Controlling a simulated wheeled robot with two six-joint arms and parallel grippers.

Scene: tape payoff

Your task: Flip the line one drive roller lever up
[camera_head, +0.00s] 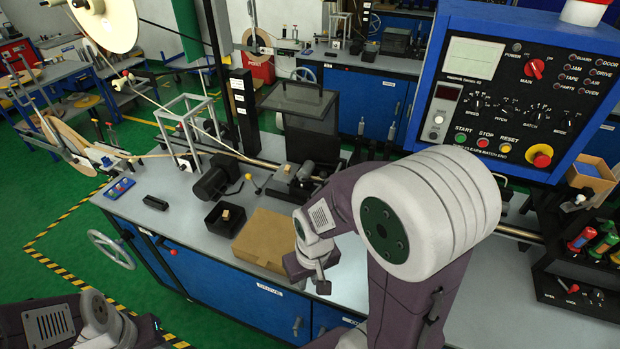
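A small lever with a yellow ball knob (248,177) stands on the bench beside a black motor-like drive unit (215,180). It leans, with its knob at the top; I cannot read its exact position or any line label on it. My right gripper (310,274) is to the right of the lever and nearer to me, over the front of the bench by a cardboard box. It touches no lever. Its fingers are small and seen at an angle, so their opening is unclear. My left gripper (124,330) is low at the left edge, mostly hidden by its wrist.
The cardboard box (265,238) and a small black bin (224,219) stand in front of the lever. A blue control panel (504,90) rises at the right. A white frame (187,125) and tape reel (108,22) are at the left. Bare bench (150,225) lies left of the bin.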

